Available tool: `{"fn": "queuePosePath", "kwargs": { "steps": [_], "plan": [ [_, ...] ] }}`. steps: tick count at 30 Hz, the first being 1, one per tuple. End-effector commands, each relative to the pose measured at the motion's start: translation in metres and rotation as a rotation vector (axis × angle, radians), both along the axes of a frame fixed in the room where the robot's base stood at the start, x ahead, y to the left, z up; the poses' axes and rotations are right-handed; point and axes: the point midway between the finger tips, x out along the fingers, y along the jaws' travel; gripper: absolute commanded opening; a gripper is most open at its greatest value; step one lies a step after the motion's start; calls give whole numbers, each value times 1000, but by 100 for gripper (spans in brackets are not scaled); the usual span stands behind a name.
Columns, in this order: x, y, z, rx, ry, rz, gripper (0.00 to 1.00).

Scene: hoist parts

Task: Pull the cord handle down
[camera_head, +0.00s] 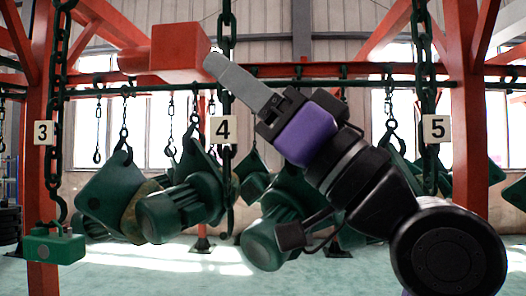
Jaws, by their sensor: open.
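A red block (178,53) is at the upper left of the middle, in front of a red beam. It may be the cord handle, but no cord is clearly visible on it. My gripper (212,64), with a purple body and a grey finger, reaches up and left from the lower right. Its tip appears at the block's right edge; I cannot tell whether they touch. The gripper is open and seen side-on, so one finger hides the other. A green box (54,247) with a small button-like spot hangs below a chain hook at far left.
Several green motors, including one at middle left (180,208), hang from hooks behind my arm. Dark chains with number plates 3 (43,132), 4 (222,130) and 5 (436,128) hang across the view. Red posts stand left and right. The floor (150,275) in front looks clear.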

Motion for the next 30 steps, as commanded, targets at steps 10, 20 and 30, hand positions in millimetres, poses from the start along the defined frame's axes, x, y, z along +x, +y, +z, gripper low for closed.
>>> {"fn": "queuePosePath", "kwargs": {
  "steps": [10,20,30],
  "plan": [
    [55,-76,-150,129,116,-343,52],
    [38,-137,-289,105,196,-637,52],
    [-29,-182,-410,-33,266,-875,52]
  ]
}}
